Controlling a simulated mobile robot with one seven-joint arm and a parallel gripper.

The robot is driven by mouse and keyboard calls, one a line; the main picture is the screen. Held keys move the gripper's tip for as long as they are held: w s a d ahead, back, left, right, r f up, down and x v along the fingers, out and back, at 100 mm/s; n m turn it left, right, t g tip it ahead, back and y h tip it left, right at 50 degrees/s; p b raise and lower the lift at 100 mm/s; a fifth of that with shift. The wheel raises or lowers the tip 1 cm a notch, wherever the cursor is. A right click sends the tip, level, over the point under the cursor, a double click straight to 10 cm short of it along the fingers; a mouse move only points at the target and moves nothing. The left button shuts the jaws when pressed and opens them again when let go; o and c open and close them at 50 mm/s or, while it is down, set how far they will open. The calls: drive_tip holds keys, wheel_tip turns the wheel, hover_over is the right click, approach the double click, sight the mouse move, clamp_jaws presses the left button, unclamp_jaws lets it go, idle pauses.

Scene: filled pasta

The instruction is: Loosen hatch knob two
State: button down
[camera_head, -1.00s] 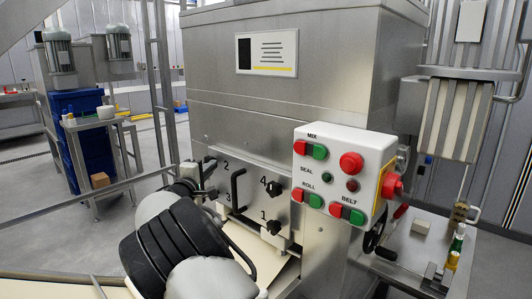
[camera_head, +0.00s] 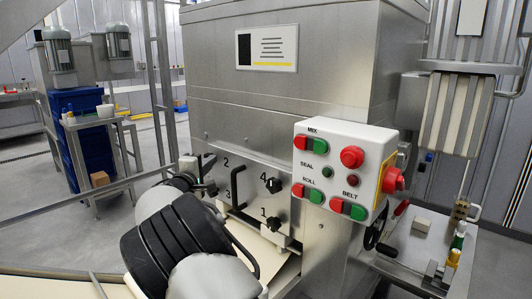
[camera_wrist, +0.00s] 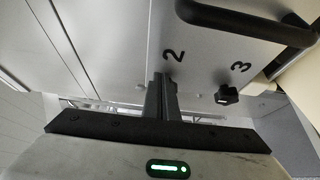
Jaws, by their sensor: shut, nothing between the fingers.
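The steel hatch (camera_head: 257,203) on the machine front carries painted numbers 1 to 4. My gripper (camera_head: 211,188) is at the hatch's left side, near the number 2. In the wrist view its fingers (camera_wrist: 160,97) are together just below the painted 2, with nothing seen between them. Knob two is not distinguishable; the fingers and wrist may cover it. Black knob three (camera_wrist: 227,95) shows to the right of the fingers. Knob four (camera_head: 274,186) and knob one (camera_head: 273,223) are on the hatch's right side.
A black bar handle (camera_head: 233,190) stands out from the hatch middle, close to my gripper; it crosses the top right of the wrist view (camera_wrist: 235,22). A button box (camera_head: 340,165) juts out at the right. A pale belt (camera_head: 255,250) lies below.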

drive_tip(key=shift+s, duration=0.1)
drive_tip(key=s+a, duration=0.2)
drive_tip(key=s, duration=0.1)
drive_tip(key=s+a, duration=0.1)
drive_tip(key=shift+s+a, duration=0.25)
drive_tip(key=shift+s, duration=0.15)
drive_tip(key=w+d+f+p, duration=0.1)
drive_tip(key=w+d+p, duration=0.1)
drive_tip(key=w+d, duration=0.2)
drive_tip(key=shift+w+f, duration=0.3)
drive_tip(key=shift+w, duration=0.05)
idle(0.8)
